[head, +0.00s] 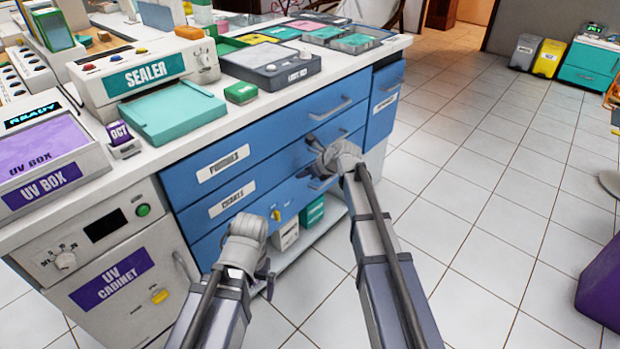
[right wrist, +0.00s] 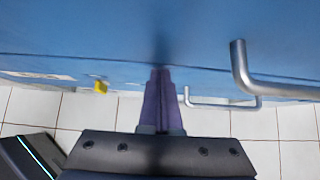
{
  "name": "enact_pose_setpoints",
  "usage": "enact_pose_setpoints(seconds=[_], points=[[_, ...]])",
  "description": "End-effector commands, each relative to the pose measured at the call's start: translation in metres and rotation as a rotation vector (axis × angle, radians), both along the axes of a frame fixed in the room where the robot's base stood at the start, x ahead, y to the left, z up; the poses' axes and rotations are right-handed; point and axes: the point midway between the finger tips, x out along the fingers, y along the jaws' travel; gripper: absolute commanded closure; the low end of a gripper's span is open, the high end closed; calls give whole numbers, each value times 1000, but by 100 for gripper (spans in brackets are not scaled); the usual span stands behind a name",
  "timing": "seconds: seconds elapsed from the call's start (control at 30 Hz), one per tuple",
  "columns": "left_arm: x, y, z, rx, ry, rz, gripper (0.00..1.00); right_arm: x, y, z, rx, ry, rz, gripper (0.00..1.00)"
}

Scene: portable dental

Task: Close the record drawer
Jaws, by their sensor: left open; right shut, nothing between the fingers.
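The blue cabinet has stacked drawers at its front. The top drawer front (head: 270,130) bears a white label (head: 223,163), and the drawer front below it (head: 265,175) bears another label (head: 232,197). I cannot read for sure which one is the record drawer, and no clear gap shows at these fronts. My right gripper (head: 316,145) is shut and empty, its fingers at the drawer fronts near the handles. In the right wrist view its purple fingertips (right wrist: 160,72) point at the blue front, touching or very close. My left gripper (head: 267,277) is open and empty, low before the cabinet.
A bar handle (right wrist: 240,68) juts out right of my right fingers, with a lower handle (right wrist: 215,104) beyond. A yellow key tag (head: 276,214) hangs on the lowest drawer. Boxes (head: 311,212) stand on an open shelf beneath.

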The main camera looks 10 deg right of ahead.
Motion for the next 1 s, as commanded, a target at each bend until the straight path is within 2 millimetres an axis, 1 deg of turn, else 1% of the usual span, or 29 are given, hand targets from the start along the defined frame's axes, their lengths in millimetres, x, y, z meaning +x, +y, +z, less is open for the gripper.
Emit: enact_pose_setpoints(seconds=[0.03, 0.27, 0.37, 0.47, 0.6, 0.63, 0.7, 0.9, 1.0], points=[[0, 0, 0, 0, 0, 0, 0, 5, 3, 1, 6, -8, -1, 100], [0, 0, 0, 0, 0, 0, 0, 6, 3, 2, 9, -11, -3, 100], [0, 0, 0, 0, 0, 0, 0, 2, 1, 2, 9, -11, -3, 100], [0, 0, 0, 0, 0, 0, 0, -9, -7, 2, 7, -10, -2, 100], [0, 0, 0, 0, 0, 0, 0, -33, -23, 2, 5, -6, 1, 100], [0, 0, 11, 1, 0, 1, 0, -36, -26, 13, 4, -7, 1, 100], [0, 0, 26, 2, 0, 3, 0, -44, -33, 27, 4, -6, 0, 100], [0, 0, 52, 2, 1, 7, 0, -66, -50, 52, 4, -5, 1, 100], [-1, 0, 61, 0, 1, 7, 0, -74, -57, 61, 4, -5, 1, 100]])
